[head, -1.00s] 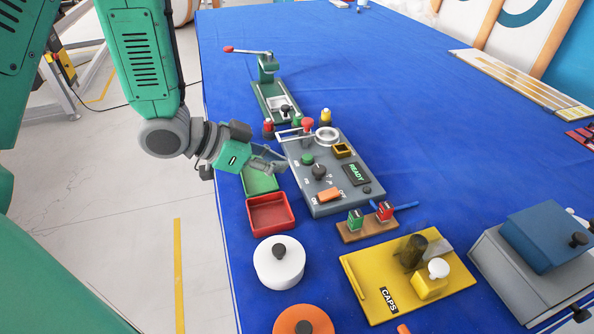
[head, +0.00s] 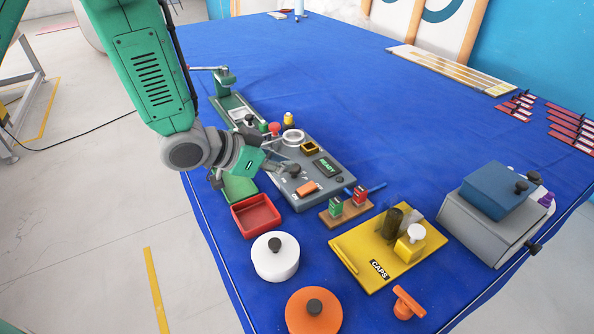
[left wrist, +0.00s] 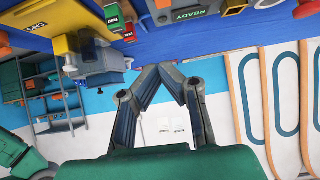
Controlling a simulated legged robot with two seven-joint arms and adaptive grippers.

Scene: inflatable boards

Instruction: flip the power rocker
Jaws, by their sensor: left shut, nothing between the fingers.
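The orange power rocker (head: 307,188) sits on the near end of the grey control panel (head: 322,203), next to its lit READY display (head: 326,167). My left gripper (head: 286,171) reaches in from the left, over the panel's left side near the dark knob, a little behind and left of the rocker. Whether it touches the panel I cannot tell. In the left wrist view the left gripper (left wrist: 161,70) has its fingertips together with nothing between them. The READY display (left wrist: 188,14) shows upside down at the top there. My right gripper is not in view.
A red tray (head: 256,222), a white lidded pot (head: 276,262) and an orange one (head: 314,318) stand in front. A stand with small green and red blocks (head: 332,219) is beside the panel. A yellow CAPS board (head: 363,270) lies nearer.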

